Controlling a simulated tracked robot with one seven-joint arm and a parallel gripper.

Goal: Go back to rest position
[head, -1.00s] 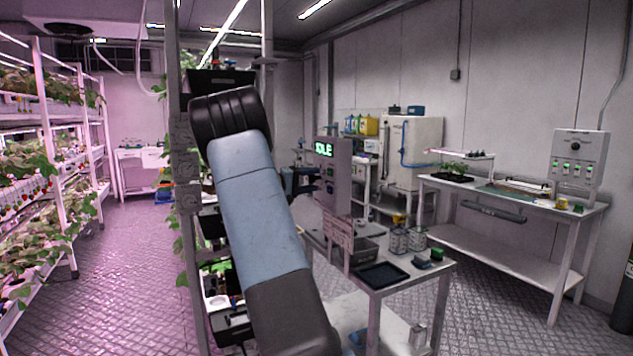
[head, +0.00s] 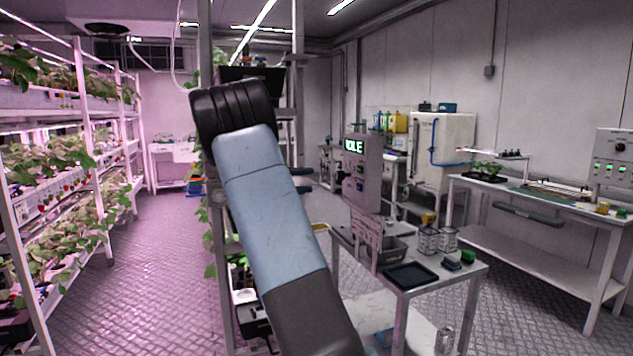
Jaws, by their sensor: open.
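My arm, with a dark upper joint and a pale blue link, rises through the middle of the head view. My gripper (head: 303,180) shows only in part, just right of the blue link. Two short dark fingertips stick out to the right, one above the other with a gap between them. Nothing shows between them. The rest of the gripper is hidden behind my arm. The fingertips appear left of the grey control box (head: 361,165) with its green lit display.
Berry racks (head: 88,150) line the left side, with a clear aisle floor (head: 160,260) beside them. A small table (head: 455,275) with a black tray (head: 411,275) stands right of my arm. A workbench (head: 545,212) and a pale cabinet (head: 455,140) stand farther right.

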